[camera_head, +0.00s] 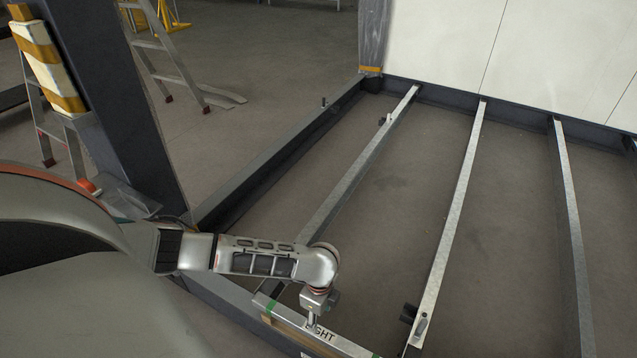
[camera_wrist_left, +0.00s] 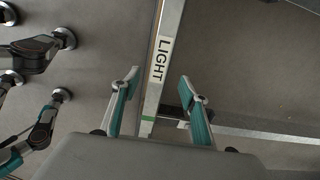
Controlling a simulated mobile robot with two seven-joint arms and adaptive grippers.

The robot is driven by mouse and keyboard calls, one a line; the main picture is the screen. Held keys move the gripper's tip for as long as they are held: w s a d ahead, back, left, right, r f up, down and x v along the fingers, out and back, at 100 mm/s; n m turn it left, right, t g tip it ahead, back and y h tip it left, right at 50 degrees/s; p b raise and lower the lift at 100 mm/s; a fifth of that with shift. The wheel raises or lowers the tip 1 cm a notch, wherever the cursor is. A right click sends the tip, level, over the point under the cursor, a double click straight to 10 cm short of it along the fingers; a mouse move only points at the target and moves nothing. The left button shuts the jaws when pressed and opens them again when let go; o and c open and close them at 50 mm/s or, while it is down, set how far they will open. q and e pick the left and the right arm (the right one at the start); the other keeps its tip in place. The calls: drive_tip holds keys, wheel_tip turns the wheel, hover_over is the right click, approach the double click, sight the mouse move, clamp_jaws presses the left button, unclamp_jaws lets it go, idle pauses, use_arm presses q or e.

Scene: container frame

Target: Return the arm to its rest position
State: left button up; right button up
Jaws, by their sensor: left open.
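My left arm (camera_head: 265,260) reaches in from the left in the head view, ending at a rounded wrist joint. My left gripper (camera_head: 313,316) hangs below that joint, small and partly hidden, over the beam labelled "LIGHT" (camera_head: 345,346). In the left wrist view my left gripper (camera_wrist_left: 159,78) shows two teal-and-grey fingers spread apart with nothing clamped between them. The labelled beam (camera_wrist_left: 165,75) with its green tape runs through the picture between the fingers. I cannot tell how far the fingers are from it. My right gripper is not identifiable in either view.
Metal cross beams (camera_head: 455,210) span the open floor frame. A dark upright post (camera_head: 115,120) stands close to my arm on the left, with a stepladder (camera_head: 160,60) behind. White wall panels (camera_head: 520,50) close the back. Bare floor lies between the beams.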

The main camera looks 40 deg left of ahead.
idle(0.3)
use_arm(q)
drive_tip(key=s+d+r+n+t+h+p, duration=0.2)
drive_tip(key=d+r+t+p, duration=0.15)
drive_tip(key=d+r, duration=0.4)
drive_tip(key=s+d+r+n+t+h+p, duration=0.25)
drive_tip(key=d+r+p, duration=0.2)
drive_tip(key=d, duration=0.65)
drive_tip(key=s+a+r+n+t+y+p, duration=0.2)
drive_tip(key=s+a+r+n+t+p, duration=0.2)
drive_tip(key=s+r, duration=0.6)
drive_tip(key=s+a+n+p, duration=0.1)
drive_tip(key=a+n+p, duration=0.1)
drive_tip(key=a, duration=0.1)
drive_tip(key=shift+s+r+t+p, duration=0.3)
drive_tip(key=shift+r+p, duration=0.05)
drive_tip(key=shift+p, duration=0.05)
use_arm(e)
drive_tip(key=shift+m, duration=0.4)
drive_tip(key=r, duration=0.1)
drive_tip(key=s+r, duration=0.1)
drive_tip(key=r, duration=0.1)
drive_tip(key=s+d+r, duration=0.1)
drive_tip(key=r, duration=0.1)
drive_tip(key=shift+d+r, duration=0.1)
drive_tip(key=shift+r, duration=0.05)
drive_tip(key=shift+w+r, duration=0.3)
drive_tip(key=shift+r, duration=0.1)
